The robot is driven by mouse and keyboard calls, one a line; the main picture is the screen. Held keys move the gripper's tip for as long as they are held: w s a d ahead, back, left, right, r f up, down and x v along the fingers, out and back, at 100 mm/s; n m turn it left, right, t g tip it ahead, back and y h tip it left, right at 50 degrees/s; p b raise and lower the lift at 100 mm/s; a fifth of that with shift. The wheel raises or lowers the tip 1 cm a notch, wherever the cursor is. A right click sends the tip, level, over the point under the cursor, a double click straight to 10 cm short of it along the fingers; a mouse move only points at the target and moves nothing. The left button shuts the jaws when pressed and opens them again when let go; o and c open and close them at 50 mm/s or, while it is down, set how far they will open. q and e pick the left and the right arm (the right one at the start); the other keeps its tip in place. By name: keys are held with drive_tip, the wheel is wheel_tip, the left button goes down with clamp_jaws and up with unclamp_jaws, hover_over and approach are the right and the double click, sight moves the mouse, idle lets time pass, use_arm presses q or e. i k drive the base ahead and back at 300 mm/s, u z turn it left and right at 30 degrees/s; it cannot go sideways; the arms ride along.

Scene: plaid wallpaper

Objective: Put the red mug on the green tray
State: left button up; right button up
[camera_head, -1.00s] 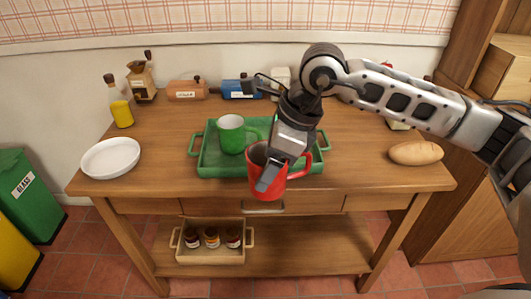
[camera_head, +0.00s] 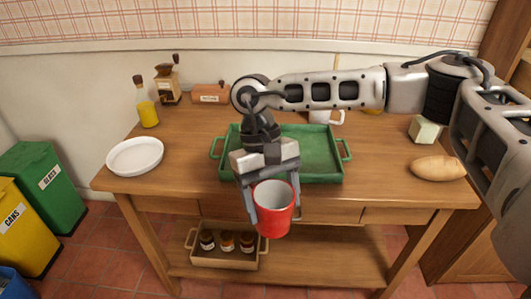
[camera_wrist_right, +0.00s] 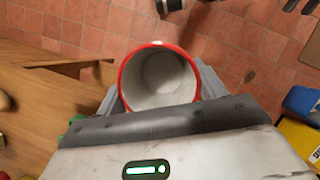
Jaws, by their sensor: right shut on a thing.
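The red mug (camera_head: 274,212) is held upright by my right gripper (camera_head: 268,205), with its fingers on either side of it. It hangs in front of the table's front edge, below and in front of the green tray (camera_head: 318,163). In the right wrist view the red mug (camera_wrist_right: 159,78) shows its rim and pale, empty inside between the fingers. The green mug seen earlier on the tray is not visible now. My left gripper is not in view.
A white plate (camera_head: 135,156) lies on the left of the wooden table (camera_head: 190,158), and a bread loaf (camera_head: 438,168) on the right. A bottle (camera_head: 147,108) and a grinder (camera_head: 168,84) stand behind. A crate of jars (camera_head: 212,259) sits on the lower shelf.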

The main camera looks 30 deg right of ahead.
sight(313, 157)
drive_tip(key=u, duration=1.1)
drive_tip(key=k, duration=0.8)
drive_tip(key=z, duration=1.05)
drive_tip(key=i, duration=1)
